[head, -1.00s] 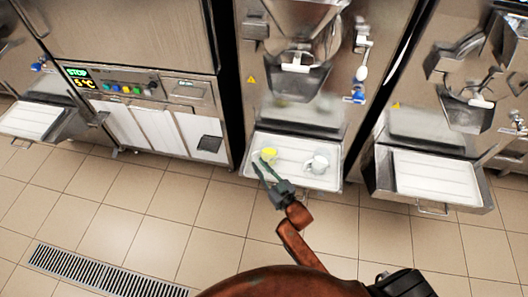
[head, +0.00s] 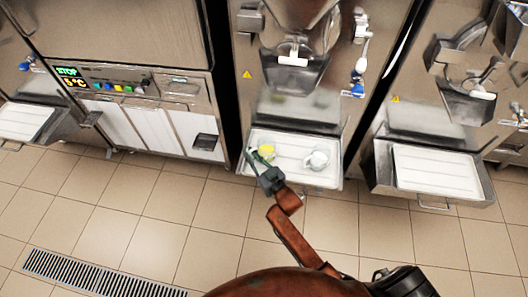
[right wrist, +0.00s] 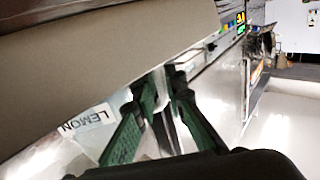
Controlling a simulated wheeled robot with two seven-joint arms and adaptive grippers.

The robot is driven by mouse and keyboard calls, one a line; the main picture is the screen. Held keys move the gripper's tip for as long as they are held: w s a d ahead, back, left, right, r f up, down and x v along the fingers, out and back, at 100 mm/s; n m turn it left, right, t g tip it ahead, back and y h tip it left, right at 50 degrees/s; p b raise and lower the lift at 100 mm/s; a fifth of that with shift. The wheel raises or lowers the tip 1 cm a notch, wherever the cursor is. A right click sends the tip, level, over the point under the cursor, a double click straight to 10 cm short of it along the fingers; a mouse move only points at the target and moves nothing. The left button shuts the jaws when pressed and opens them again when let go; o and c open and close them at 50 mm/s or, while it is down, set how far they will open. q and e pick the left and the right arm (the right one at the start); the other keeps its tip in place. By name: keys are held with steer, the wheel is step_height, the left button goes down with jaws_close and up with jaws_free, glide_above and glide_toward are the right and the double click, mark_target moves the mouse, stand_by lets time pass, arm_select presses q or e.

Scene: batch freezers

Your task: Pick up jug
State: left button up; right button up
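A jug with yellow contents (head: 266,152) stands at the left of the white tray (head: 330,178) in the head view. In the right wrist view a pale jug with a LEMON label (right wrist: 88,122) fills the lower left. A second, whitish jug (head: 319,160) stands to its right on the tray. My right gripper (head: 259,158) is at the yellow jug's near left side. Its green fingers (right wrist: 163,92) are apart, with a pale narrow part between them; I cannot tell whether they touch it. My left gripper is out of view.
A freezer with a metal chute (head: 292,75) rises behind the tray. Another freezer's tray (head: 437,172) juts out at the right. A control panel (head: 125,88) is at the left. The tiled floor in front is clear, with a drain grate (head: 90,274).

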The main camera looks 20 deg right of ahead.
jaws_close()
steer(key=shift+r, duration=0.2)
stand_by(0.4)
steer(key=shift+r, duration=0.45)
steer(key=shift+r+p, duration=0.3)
steer(key=shift+p, duration=0.1)
arm_select(q)
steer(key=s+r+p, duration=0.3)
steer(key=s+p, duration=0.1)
steer(key=p, duration=0.2)
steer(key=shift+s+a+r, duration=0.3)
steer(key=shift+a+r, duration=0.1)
arm_select(e)
steer(key=s+a+r, duration=0.1)
steer(key=s+r, duration=1)
steer(key=s, duration=0.2)
steer(key=shift+s+a, duration=0.35)
steer(key=shift+s, duration=0.05)
